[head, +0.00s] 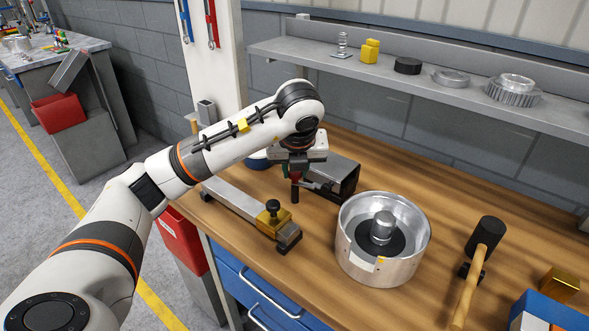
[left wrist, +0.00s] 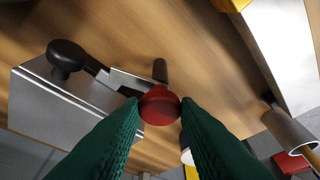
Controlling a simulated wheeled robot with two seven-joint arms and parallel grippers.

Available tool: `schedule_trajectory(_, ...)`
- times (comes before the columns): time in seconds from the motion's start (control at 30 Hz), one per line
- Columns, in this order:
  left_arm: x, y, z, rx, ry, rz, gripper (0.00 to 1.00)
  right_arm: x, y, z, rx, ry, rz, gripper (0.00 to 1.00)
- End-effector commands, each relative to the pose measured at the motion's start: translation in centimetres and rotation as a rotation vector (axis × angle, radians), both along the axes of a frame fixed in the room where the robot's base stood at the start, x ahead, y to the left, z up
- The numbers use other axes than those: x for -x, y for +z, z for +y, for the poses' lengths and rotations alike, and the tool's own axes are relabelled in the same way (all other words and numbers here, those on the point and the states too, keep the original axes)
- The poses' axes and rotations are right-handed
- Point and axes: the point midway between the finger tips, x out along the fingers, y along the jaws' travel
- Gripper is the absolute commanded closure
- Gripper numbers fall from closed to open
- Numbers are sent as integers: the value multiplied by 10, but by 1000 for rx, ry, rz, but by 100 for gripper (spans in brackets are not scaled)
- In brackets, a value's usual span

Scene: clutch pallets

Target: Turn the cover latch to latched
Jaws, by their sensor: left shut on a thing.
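A dark grey metal box (head: 342,181) stands on the wooden bench below my left wrist; its grey side and top show in the left wrist view (left wrist: 75,108). A black knob (left wrist: 66,56) stands on it, and a flat metal strip (left wrist: 128,82) reaches from it towards my fingers. My left gripper (head: 295,172) points down beside the box, its green fingers (left wrist: 160,112) shut on a red knob (left wrist: 160,104). A black post (left wrist: 160,70) shows just past the knob. Whether the strip joins the red knob is partly hidden. My right gripper is out of view.
A metal bar with a brass block (head: 272,218) lies in front of the box. A round metal housing (head: 383,238) stands to the right, then a mallet (head: 476,262) and a brass block (head: 559,284). A shelf (head: 430,75) with several parts runs behind.

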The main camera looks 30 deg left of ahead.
Motion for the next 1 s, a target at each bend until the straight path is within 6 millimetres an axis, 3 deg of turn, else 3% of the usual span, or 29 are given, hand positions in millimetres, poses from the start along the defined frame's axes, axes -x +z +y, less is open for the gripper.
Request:
schedule_trajectory(0.77, -1, 1, 0, 0, 101, -3, 94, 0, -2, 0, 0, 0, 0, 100)
schedule_trajectory(0.8, -1, 1, 0, 0, 101, -3, 65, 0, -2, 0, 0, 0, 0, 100)
schedule_trajectory(1.0, -1, 0, 0, 0, 100, -2, 62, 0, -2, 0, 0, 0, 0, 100)
